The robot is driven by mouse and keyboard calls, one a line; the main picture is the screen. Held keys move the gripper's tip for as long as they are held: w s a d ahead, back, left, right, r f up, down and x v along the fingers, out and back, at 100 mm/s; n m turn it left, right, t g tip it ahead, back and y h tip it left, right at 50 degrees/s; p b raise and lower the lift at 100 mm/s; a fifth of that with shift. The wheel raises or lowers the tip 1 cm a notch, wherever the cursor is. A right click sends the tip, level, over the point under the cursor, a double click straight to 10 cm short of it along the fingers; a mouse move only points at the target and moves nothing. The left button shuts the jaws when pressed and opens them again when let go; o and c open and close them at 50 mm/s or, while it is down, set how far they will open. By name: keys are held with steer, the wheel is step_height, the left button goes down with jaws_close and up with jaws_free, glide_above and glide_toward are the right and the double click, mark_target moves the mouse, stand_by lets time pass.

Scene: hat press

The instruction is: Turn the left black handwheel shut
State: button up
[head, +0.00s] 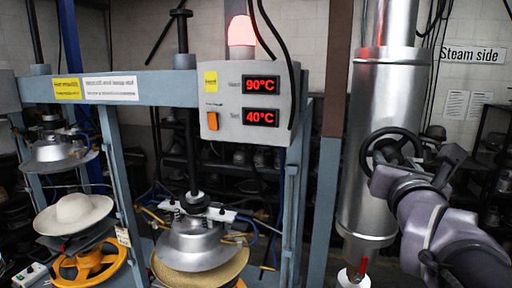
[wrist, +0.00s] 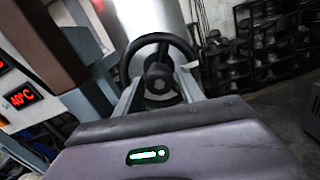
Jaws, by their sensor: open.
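A black handwheel (head: 392,133) is at the right in the head view, in front of a shiny steel cylinder (head: 375,140). In the wrist view the handwheel (wrist: 158,39) faces me, with its round hub in the middle. It is the only black handwheel that I see. My gripper (head: 388,172) is at the wheel's lower part in the head view, and my arm hides some of the rim. In the wrist view my gripper (wrist: 159,88) is open, with one finger on each side of the hub. I cannot tell whether the fingers touch the wheel.
A control box (head: 250,103) with two red displays and a lit red lamp (head: 242,32) hangs on the blue press frame (head: 180,88). Dark shelves (wrist: 258,45) stand behind.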

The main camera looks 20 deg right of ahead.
steer(key=shift+x, duration=1.2)
jaws_close()
steer(key=shift+f+b, duration=0.1)
steer(key=shift+b, duration=0.25)
